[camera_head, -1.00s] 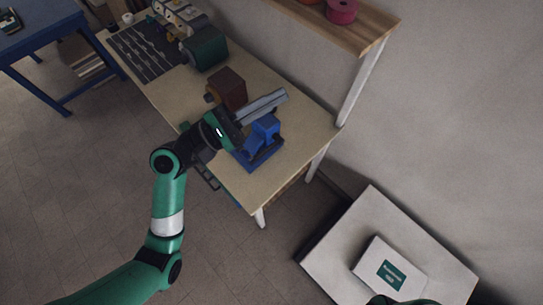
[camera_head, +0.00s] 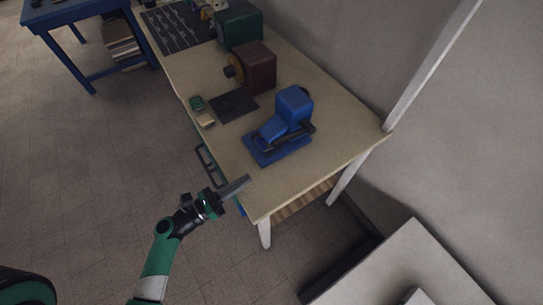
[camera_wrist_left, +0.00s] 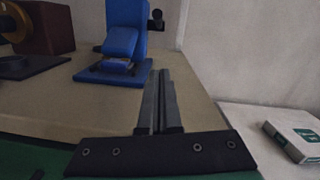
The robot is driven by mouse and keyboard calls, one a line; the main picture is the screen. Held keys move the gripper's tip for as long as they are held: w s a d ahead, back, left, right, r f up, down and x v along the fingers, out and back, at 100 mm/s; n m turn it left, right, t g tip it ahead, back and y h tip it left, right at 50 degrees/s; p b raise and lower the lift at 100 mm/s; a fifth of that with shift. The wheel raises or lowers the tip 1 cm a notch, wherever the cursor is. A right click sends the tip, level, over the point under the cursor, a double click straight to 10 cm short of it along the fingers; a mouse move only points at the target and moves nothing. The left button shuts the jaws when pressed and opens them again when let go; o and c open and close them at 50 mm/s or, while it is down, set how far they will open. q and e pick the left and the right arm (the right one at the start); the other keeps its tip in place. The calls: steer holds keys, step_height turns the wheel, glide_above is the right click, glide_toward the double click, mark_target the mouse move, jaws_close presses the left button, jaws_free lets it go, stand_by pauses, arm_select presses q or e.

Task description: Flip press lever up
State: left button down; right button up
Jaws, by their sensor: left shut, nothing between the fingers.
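The blue press (camera_head: 291,108) stands on its blue base plate near the right end of the workbench. A dark lever (camera_head: 306,127) is at its right side; its exact angle is hard to tell. In the left wrist view the press (camera_wrist_left: 125,25) is ahead and left of the fingers, with a dark knob (camera_wrist_left: 156,15) at its right. My left gripper (camera_head: 246,180) is shut and empty, by the bench's front edge, apart from the press. The left wrist view shows its two fingers (camera_wrist_left: 158,78) together. My right gripper is in neither view.
The wooden workbench (camera_head: 345,135) has clear room around the press. A brown box-shaped machine (camera_head: 256,68) and a dark plate (camera_head: 232,105) lie to the left. A white table leg and post (camera_head: 430,65) rise at the right. A white surface (camera_head: 405,265) is at lower right.

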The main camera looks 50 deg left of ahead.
arm_select(q)
steer(key=w, duration=0.3)
steer(key=w+b, duration=0.1)
steer(key=w, duration=0.2)
steer(key=w+d+r, duration=0.1)
steer(key=w, duration=0.3)
steer(key=shift+b, duration=0.4)
steer(key=r, duration=0.1)
steer(key=r+p, duration=0.1)
steer(key=r, duration=0.1)
steer(key=shift+w+a+p, duration=0.25)
steer(key=shift+p, duration=0.1)
steer(key=shift+a+r, duration=0.1)
steer(key=shift+r, duration=0.35)
steer(key=shift+r+p, duration=0.1)
steer(key=shift+p, duration=0.2)
